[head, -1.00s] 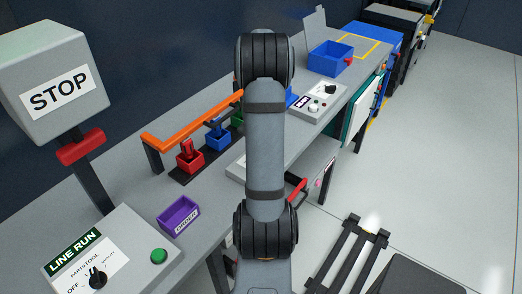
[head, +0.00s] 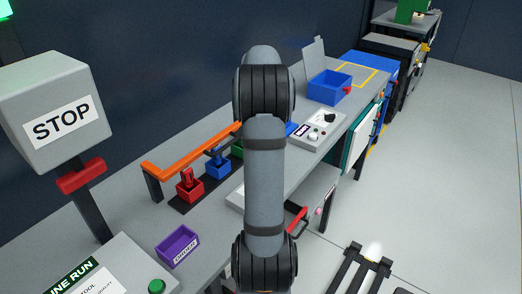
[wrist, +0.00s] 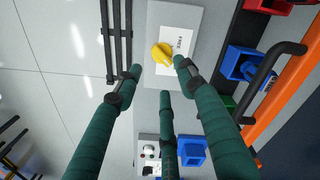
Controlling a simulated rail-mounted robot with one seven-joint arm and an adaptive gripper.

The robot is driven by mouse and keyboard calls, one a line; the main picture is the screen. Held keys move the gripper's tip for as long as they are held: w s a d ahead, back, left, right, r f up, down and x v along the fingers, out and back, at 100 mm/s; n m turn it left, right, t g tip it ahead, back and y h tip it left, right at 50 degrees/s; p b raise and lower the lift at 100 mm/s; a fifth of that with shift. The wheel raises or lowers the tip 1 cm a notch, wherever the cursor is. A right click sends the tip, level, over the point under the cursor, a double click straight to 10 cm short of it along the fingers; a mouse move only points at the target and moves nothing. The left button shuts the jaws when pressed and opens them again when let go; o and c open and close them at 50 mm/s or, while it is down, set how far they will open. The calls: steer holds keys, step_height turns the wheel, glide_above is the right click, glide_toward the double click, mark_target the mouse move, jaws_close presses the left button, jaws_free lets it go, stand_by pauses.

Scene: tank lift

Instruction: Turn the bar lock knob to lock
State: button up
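In the wrist view, a yellow knob (wrist: 161,54) sits on a white label with dark lettering that seems to read FREE. The label is on a grey panel box (wrist: 188,12). My gripper (wrist: 160,74) is open, its green fingers spread with the knob showing between and just beyond the tips. Nothing is held. I cannot tell whether any fingertip touches the knob. In the head view, my arm hides the gripper and knob; only a pale edge of the panel box (head: 236,198) shows beside the arm.
An orange bar (head: 190,150) runs along the bench by red (head: 188,187) and blue (head: 217,166) holders; it also shows in the wrist view (wrist: 283,92). A purple tray (head: 178,246) and a blue bin (head: 329,87) stand on the bench. The floor at right is mostly clear.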

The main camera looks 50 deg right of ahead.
steer(key=shift+r, duration=2.1)
step_height(320, 180, down, 12)
steer(key=shift+f, duration=0.1)
